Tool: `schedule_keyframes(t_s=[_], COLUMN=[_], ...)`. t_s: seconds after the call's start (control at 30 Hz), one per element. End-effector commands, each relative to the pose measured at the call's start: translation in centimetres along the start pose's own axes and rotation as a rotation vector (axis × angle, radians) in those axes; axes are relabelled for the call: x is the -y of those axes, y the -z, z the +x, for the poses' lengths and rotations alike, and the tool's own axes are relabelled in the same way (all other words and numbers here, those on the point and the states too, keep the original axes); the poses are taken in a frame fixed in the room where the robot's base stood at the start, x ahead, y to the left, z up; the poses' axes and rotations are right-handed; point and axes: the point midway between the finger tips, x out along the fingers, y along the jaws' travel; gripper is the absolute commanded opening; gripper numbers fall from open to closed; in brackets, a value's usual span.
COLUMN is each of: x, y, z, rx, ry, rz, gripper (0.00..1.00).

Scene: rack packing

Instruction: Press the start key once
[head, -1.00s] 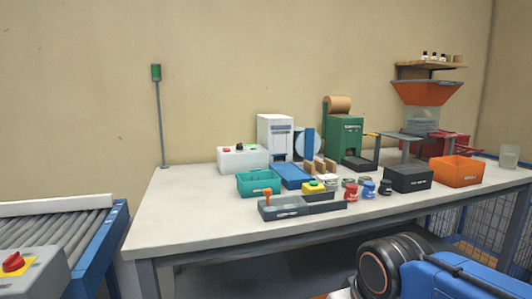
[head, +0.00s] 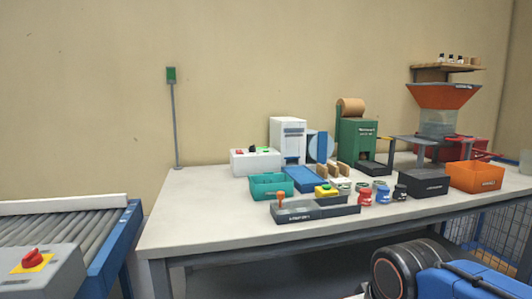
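A white control box (head: 255,162) stands at the back left of the white table, with a red and a green button on its top. Which of these is the start key I cannot tell, as labels are too small to read. My arm (head: 430,278) shows in blue and black at the bottom right, in front of the table. Its gripper end is not visible in the head view, and nothing of mine touches the box.
A teal bin (head: 271,185), a dark tray with an orange knob (head: 316,210), small jars and an orange bin (head: 477,177) stand on the table (head: 195,215). A roller conveyor (head: 60,235) and a red emergency button (head: 33,259) are at left. The table's left part is clear.

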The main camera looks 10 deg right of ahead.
Motion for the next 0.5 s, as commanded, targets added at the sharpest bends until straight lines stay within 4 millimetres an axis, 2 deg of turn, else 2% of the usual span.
schedule_keyframes(t_s=[0.03,0.07,0.1,0.5], x=[0.00,0.00,0.00,0.00], y=[0.00,0.00,0.00,0.00], z=[0.00,0.00,0.00,0.00], rx=[0.000,0.000,0.000,0.000], ry=[0.000,0.000,0.000,0.000], rz=[0.000,0.000,0.000,0.000], gripper=[0.08,0.01,0.00,0.00])
